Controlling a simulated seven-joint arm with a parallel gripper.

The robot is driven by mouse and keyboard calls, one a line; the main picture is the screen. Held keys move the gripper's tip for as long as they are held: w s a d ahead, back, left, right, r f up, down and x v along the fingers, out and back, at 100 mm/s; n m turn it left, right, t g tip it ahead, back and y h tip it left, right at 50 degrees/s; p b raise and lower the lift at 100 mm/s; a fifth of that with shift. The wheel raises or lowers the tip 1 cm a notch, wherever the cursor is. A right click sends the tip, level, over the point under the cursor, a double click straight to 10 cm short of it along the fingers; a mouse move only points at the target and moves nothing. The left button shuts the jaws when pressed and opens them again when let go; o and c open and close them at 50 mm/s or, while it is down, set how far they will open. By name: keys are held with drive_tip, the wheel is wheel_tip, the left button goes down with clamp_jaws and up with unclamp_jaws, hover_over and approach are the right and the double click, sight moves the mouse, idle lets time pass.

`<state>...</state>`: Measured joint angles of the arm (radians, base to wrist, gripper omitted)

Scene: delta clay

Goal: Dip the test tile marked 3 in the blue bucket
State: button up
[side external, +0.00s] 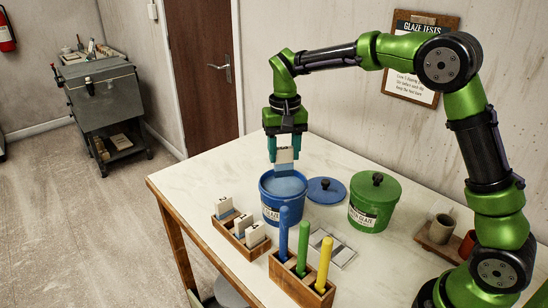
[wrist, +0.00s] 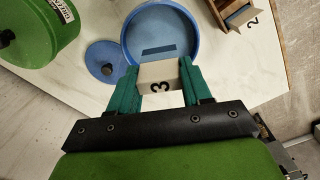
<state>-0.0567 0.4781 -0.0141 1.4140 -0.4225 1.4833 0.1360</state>
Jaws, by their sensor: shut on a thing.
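The white test tile marked 3 (wrist: 158,76) is held upright between the teal fingers of my gripper (wrist: 160,88). In the side view the tile (side external: 285,155) is over the open blue bucket (side external: 283,208), inside its rim outline. Its lower part looks bluish there; whether it touches the glaze I cannot tell. The bucket (wrist: 128,40) holds blue glaze, with a dark blue rectangle on its surface in the wrist view. My gripper (side external: 285,150) is shut on the tile's upper end.
The blue lid (side external: 326,190) lies beside the bucket. A lidded green bucket (side external: 374,203) stands right of it. A wooden rack (side external: 228,233) with tiles and a holder (side external: 288,284) with blue, green and yellow sticks are in front. Cups (side external: 440,228) stand at the right.

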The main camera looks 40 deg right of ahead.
drive_tip(key=shift+r, duration=1.55)
